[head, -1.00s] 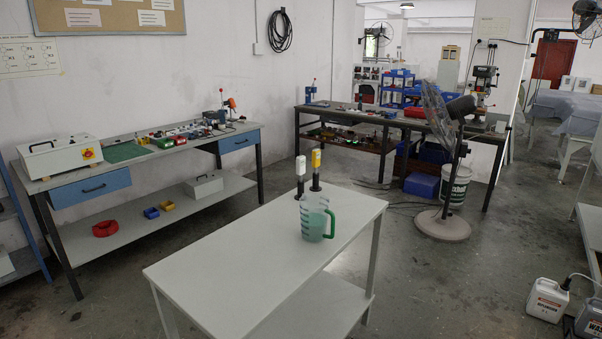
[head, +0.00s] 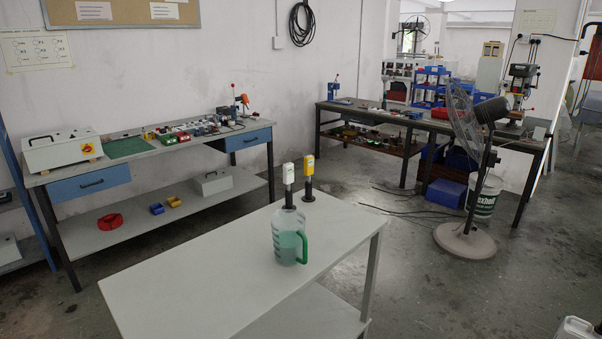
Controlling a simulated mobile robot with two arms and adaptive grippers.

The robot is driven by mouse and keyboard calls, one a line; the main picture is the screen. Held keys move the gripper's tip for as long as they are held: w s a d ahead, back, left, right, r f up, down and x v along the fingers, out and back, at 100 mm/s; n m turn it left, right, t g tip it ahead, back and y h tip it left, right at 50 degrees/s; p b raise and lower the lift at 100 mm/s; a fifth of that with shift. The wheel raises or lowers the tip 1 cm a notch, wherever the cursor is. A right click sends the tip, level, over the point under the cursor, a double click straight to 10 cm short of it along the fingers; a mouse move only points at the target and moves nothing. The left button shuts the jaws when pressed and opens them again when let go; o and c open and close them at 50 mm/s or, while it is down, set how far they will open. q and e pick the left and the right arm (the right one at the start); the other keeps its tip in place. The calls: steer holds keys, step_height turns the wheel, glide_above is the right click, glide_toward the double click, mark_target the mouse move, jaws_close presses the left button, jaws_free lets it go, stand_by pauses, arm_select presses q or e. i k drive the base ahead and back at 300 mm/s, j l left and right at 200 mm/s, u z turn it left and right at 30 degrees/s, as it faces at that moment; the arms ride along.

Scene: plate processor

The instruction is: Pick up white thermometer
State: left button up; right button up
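The white thermometer (head: 289,174) has a white head on a dark stem and stands upright on the grey table in front of me. The measuring jug (head: 287,236), clear with a green handle and greenish liquid, stands in front of it and hides its lower part. I cannot tell whether the thermometer is inside or behind the jug. A yellow-headed thermometer (head: 309,166) stands upright just to its right. Neither of my grippers is in view.
The grey table (head: 190,285) has a wide clear top to the left of the jug. Workbenches line the back left (head: 150,153) and back right (head: 400,115). A standing fan (head: 466,240) and a white bucket (head: 485,197) are on the floor at right.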

mark_target(288, 168)
steer(key=i+l, duration=0.15)
steer(key=l, duration=0.2)
steer(key=i+l+u, duration=0.1)
steer(key=l, duration=0.25)
steer(key=i+l, duration=0.2)
steer(key=l, duration=0.2)
steer(key=i+l+u, duration=0.1)
steer(key=l, duration=0.25)
steer(key=i+l, duration=0.2)
steer(key=l, duration=0.15)
steer(key=i+l+u, duration=0.1)
steer(key=l, duration=0.3)
